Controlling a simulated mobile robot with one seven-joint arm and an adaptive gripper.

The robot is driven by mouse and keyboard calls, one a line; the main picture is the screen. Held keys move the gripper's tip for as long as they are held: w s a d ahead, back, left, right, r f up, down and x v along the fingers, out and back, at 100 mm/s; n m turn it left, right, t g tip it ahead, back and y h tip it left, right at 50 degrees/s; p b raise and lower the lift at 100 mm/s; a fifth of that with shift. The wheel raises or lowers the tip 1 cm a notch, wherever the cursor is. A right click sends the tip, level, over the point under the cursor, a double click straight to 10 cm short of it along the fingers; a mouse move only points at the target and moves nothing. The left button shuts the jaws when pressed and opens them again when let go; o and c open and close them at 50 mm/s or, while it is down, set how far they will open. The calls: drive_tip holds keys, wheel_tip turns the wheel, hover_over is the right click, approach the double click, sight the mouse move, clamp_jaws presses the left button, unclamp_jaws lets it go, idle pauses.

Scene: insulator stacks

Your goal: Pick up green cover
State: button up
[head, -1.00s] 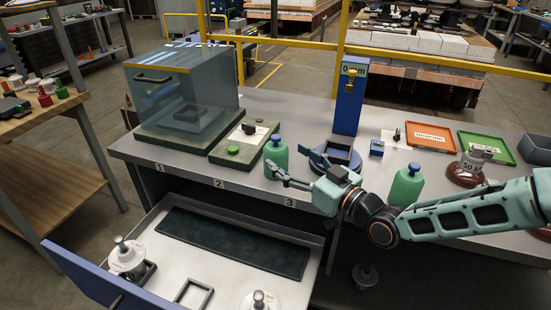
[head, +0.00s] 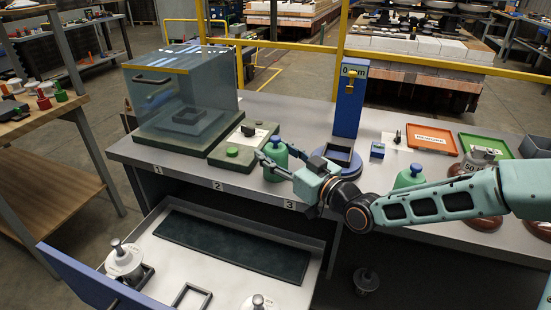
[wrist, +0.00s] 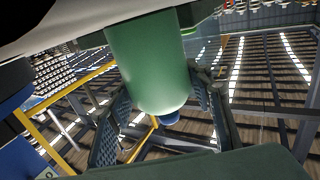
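A green cover (head: 277,171) with a blue knob stands upright on the bench, behind label 2 and 3. My gripper (head: 277,157) is at this cover, with its fingers spread on either side of it. In the wrist view the green cover (wrist: 148,62) appears upside down between the two fingers (wrist: 160,95). The fingertips are close to its sides; I cannot tell whether they touch. A second green cover (head: 404,181) with a blue knob stands farther right, partly hidden behind my arm.
A glass-fronted case (head: 185,90) and a flat panel with a green button (head: 232,152) stand to the left. A blue gauge post (head: 349,105) and a blue-based fixture (head: 345,158) stand behind my gripper. An open drawer (head: 180,205) lies below the bench front.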

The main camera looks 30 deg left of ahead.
drive_tip(key=c, duration=0.4)
drive_tip(key=shift+c, duration=0.2)
drive_tip(key=shift+r, duration=0.1)
